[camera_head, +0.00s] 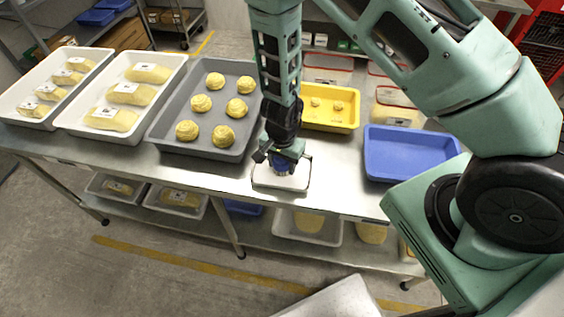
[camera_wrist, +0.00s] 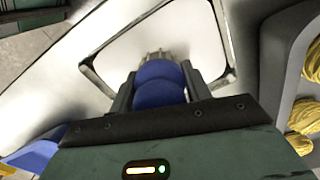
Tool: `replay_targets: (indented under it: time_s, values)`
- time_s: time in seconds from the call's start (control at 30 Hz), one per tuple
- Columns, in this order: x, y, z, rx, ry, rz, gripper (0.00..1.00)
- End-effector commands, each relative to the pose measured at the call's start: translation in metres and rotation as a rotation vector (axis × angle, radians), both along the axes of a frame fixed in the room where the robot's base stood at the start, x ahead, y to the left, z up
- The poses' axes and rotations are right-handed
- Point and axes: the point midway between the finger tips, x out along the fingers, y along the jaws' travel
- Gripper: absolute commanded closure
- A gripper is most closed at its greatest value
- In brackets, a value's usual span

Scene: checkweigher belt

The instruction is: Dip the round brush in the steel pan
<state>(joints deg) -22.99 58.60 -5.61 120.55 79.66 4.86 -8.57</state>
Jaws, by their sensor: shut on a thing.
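The steel pan (camera_head: 281,189) is a small rounded-square pan with a pale inside, near the table's front edge in the head view. Its rim also shows in the wrist view (camera_wrist: 226,38). The round brush (camera_wrist: 160,84) has a blue body and pale bristles, and sits between my gripper's fingers. My gripper (camera_head: 283,160) is shut on the brush, pointing down over the pan. In the wrist view the bristle end lies within the pan's outline. I cannot tell whether the bristles touch the pan's floor.
A grey tray (camera_head: 158,145) with several yellow dough rounds stands left of the pan. A yellow tray (camera_head: 327,122) stands behind it, and an empty blue tray (camera_head: 410,155) to the right. White trays (camera_head: 68,128) with labelled packs fill the far left.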

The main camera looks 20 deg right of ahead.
Motion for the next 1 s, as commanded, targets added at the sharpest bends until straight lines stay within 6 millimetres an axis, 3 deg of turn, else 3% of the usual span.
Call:
replay_targets:
  time_s: [1.0]
  values:
    - [-0.001,0.0,0.07,0.0,0.001,0.0,0.7]
